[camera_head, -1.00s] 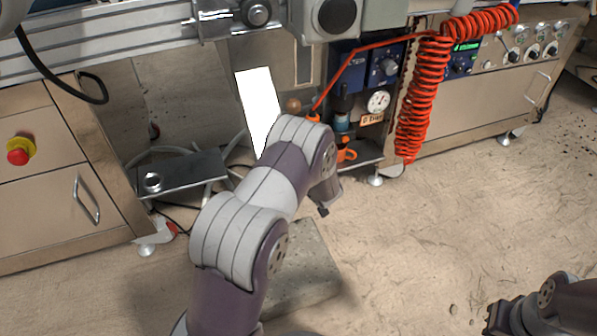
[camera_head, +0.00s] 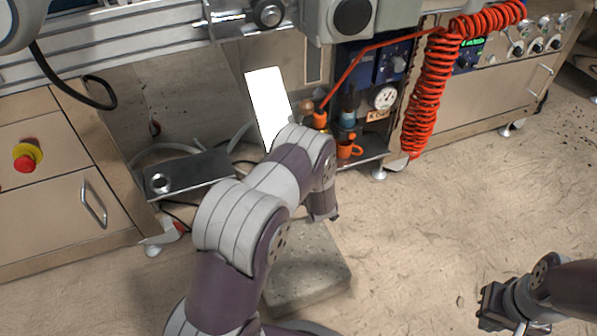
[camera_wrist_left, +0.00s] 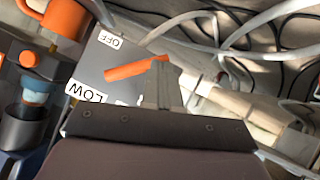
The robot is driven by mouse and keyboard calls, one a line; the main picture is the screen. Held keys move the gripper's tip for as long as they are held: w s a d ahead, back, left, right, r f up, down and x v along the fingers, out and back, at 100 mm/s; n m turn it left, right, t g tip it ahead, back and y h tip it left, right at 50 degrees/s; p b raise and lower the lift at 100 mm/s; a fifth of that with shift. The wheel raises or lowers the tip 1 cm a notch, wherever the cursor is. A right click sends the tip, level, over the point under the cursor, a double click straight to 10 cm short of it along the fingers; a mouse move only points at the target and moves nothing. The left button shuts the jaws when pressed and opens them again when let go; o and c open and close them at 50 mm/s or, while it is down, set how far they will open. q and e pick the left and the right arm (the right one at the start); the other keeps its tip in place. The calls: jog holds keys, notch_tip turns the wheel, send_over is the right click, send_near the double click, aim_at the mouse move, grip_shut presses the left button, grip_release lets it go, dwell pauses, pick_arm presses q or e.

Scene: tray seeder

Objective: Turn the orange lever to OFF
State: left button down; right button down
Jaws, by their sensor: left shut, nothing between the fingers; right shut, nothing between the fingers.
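The orange lever (camera_wrist_left: 134,69) lies across a dark grey panel in the left wrist view. An OFF label (camera_wrist_left: 110,40) is above it and a LOW label (camera_wrist_left: 86,92) below its left end, both upside down. My left gripper (camera_wrist_left: 163,78) is shut and empty, its fingertips at the lever's right end; I cannot tell whether they touch. Part of another label is hidden behind the fingers. In the head view I cannot make out the lever or the left fingertips; my left arm covers that area. My right gripper (camera_head: 486,306) is shut and empty above the floor at lower right.
An orange cup (camera_wrist_left: 66,17) and a blue and black item (camera_wrist_left: 34,95) stand close beside the panel. A coiled red hose (camera_head: 421,100) hangs to the right. Cables and pipes lie behind the panel.

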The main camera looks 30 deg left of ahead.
pick_arm(q)
jog(key=shift+w+d+f+n+t+h, duration=0.3)
jog(key=shift+f+n+t, duration=0.15)
jog(key=shift+f, duration=0.15)
jog(key=shift+w+d+f+n+t+h, duration=0.25)
jog(key=shift+f+n+t, duration=0.2)
jog(key=shift+f, duration=0.15)
jog(key=shift+r, duration=0.15)
jog(key=shift+r+p, duration=0.6)
jog(key=shift+r, duration=0.05)
